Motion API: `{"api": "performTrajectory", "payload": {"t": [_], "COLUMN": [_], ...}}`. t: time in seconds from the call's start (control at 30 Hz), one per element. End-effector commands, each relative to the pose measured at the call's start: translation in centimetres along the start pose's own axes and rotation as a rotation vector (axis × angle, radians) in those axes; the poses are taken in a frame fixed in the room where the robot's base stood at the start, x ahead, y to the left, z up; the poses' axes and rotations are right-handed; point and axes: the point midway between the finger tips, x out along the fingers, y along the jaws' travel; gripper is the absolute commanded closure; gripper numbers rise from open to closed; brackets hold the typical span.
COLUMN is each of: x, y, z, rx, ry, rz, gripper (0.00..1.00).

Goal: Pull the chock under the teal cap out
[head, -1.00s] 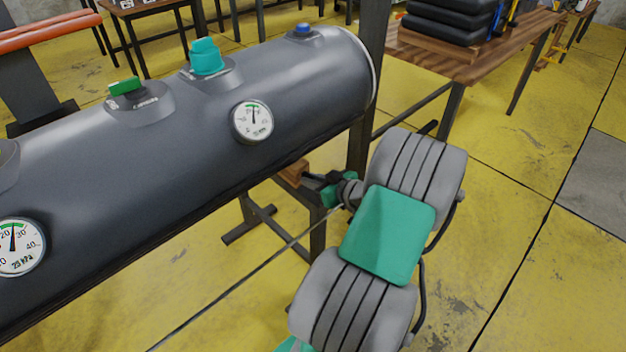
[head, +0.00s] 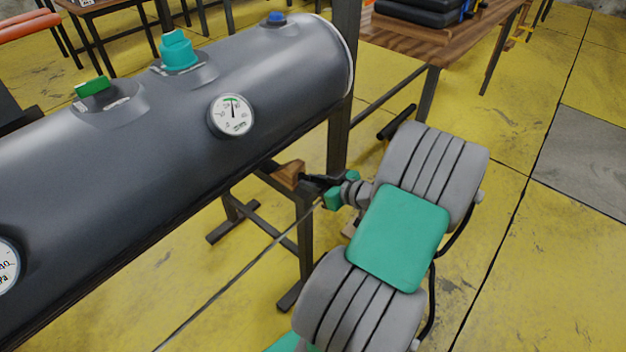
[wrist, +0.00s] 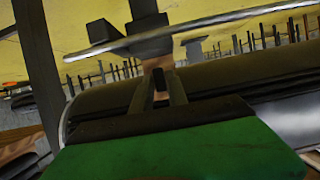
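In the wrist view the fingers (wrist: 160,88) close in on both sides of the chock (wrist: 157,65). They appear shut on it. The chock's far end is hard to make out.
A green cap (head: 92,86) and a blue cap (head: 276,18) are also on the tube, with a pressure gauge (head: 232,115) on its side. A dark stand post (head: 342,100) rises close to my arm. A wooden table (head: 455,50) stands behind. Yellow floor at right is clear.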

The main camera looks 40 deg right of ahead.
Motion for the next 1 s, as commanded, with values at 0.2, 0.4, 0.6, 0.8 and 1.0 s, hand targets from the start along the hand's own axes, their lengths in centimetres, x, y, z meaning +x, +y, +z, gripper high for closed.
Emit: {"api": "performTrajectory", "payload": {"t": [0.2,0.4,0.6,0.8,1.0], "x": [0.0,0.0,-2.4,-6.5,-7.9], "y": [0.0,0.1,0.3,0.2,0.1], "z": [-0.1,-0.1,-0.3,-0.2,-0.1], "rx": [-0.001,-0.001,0.001,0.000,-0.001], "ry": [0.002,0.002,0.003,0.002,0.002], "rz": [0.000,0.001,0.008,0.007,0.002], "gripper": [0.64,0.64,0.64,0.64,0.64]}}
